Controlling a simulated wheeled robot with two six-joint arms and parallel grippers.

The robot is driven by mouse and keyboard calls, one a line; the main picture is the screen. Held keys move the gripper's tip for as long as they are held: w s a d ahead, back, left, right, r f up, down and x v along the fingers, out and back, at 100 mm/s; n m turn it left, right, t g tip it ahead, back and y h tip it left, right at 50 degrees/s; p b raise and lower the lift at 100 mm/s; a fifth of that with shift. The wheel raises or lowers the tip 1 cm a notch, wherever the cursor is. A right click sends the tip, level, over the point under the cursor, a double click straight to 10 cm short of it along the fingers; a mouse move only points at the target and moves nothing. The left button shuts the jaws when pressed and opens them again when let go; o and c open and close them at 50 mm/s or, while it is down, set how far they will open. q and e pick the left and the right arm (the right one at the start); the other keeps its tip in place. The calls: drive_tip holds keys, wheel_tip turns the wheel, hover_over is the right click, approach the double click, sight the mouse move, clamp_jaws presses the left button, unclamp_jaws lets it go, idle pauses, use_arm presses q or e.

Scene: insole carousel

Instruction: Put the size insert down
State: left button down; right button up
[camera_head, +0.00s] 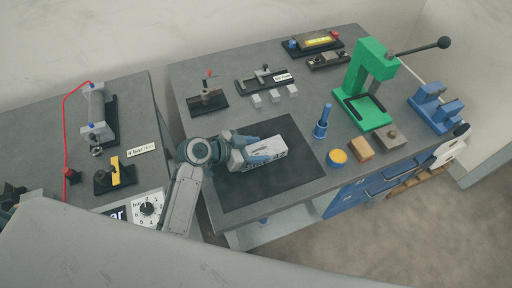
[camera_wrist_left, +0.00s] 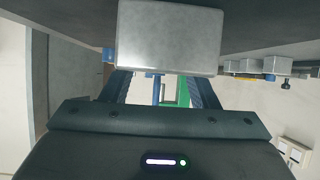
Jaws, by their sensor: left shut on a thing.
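The size insert (camera_head: 273,148) is a light grey metal block with dark marks on its side. It is over the black mat (camera_head: 240,191) on the right-hand bench in the head view. My left gripper (camera_head: 262,150) is shut on it. In the left wrist view the insert (camera_wrist_left: 170,38) fills the space beyond the gripper's fingers (camera_wrist_left: 160,88) as a plain grey face. I cannot tell whether its underside touches the mat. My right gripper is not in view.
Several small grey blocks (camera_head: 274,96) sit behind the mat. A blue post (camera_head: 323,121), a yellow-topped round tin (camera_head: 337,158) and a green press (camera_head: 371,90) stand to the right. The mat's front part is clear.

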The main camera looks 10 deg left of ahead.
use_arm(q)
drive_tip(key=c, duration=0.9)
unclamp_jaws()
drive_tip(key=shift+f, duration=0.1)
drive_tip(key=o, duration=0.3)
drive_tip(key=shift+o, duration=0.5)
drive_tip(key=shift+r, duration=0.2)
drive_tip(key=shift+s+a, duration=0.15)
drive_tip(key=shift+a, duration=0.1)
drive_tip(key=b+v, duration=0.3)
drive_tip(key=v, duration=0.8)
drive_tip(key=shift+r, duration=0.2)
drive_tip(key=shift+s+a, duration=0.1)
drive_tip(key=shift+a, duration=0.05)
